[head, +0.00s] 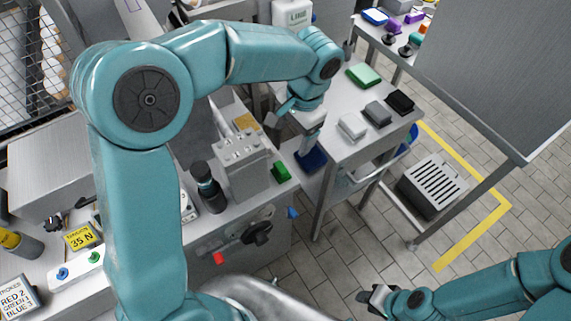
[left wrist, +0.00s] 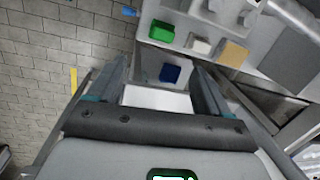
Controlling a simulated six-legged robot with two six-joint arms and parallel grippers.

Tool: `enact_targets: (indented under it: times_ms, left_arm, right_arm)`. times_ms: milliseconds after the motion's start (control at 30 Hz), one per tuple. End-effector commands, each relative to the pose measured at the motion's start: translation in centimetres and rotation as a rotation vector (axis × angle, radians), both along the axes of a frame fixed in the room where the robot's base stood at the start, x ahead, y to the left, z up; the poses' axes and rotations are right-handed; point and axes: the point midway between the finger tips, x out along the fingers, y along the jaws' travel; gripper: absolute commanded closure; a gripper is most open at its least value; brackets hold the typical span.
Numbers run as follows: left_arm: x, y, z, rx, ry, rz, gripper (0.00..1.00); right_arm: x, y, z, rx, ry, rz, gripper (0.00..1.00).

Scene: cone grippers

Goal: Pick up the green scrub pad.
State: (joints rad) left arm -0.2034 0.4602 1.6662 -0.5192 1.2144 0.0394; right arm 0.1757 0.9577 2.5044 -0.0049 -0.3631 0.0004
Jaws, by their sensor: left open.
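The green scrub pad (head: 364,75) lies flat on the pale side table (head: 345,91) in the head view, behind a white pad, a grey pad and a black pad. It does not show in the left wrist view. My left gripper (head: 306,143) points down by the table's left edge, to the left of and nearer than the pad. Its jaws are open and empty in the left wrist view (left wrist: 163,85), with a blue block (left wrist: 170,73) seen beyond them. My right gripper (head: 374,296) is low at the right, far from the pad; its jaws are unclear.
White (head: 352,126), grey (head: 378,113) and black (head: 400,102) pads sit on the side table. A smaller green block (head: 281,171) lies on the bench beside a grey box (head: 242,170). A large grey panel (head: 500,70) stands at the right.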

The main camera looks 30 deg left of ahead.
Motion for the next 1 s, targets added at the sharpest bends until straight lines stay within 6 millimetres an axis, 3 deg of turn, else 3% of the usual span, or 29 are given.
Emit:
enact_targets:
  times_ms: [67, 167, 500, 833, 1000]
  left_arm:
    - [0.0, 0.3, 0.6, 0.012, -0.002, 0.002, 0.21]
    - [-0.2, 0.6, -0.3, 0.017, 0.001, 0.005, 0.21]
    - [-0.9, 1.8, -7.9, 0.015, 0.003, 0.008, 0.21]
    - [-0.8, 2.3, -11.1, 0.014, 0.002, 0.006, 0.21]
    - [-0.8, 2.8, -14.0, 0.015, 0.003, 0.006, 0.21]
  right_arm:
    - [0.0, 0.0, 0.1, 0.0, 0.0, 0.0, 0.65]
    - [0.0, 0.0, 0.1, 0.0, 0.0, 0.0, 0.65]
    - [0.0, 0.0, 0.1, 0.0, 0.0, 0.0, 0.65]
    - [0.0, 0.0, 0.6, 0.0, 0.0, 0.0, 0.65]
    - [0.0, 0.0, 1.0, 0.0, 0.0, 0.0, 0.65]
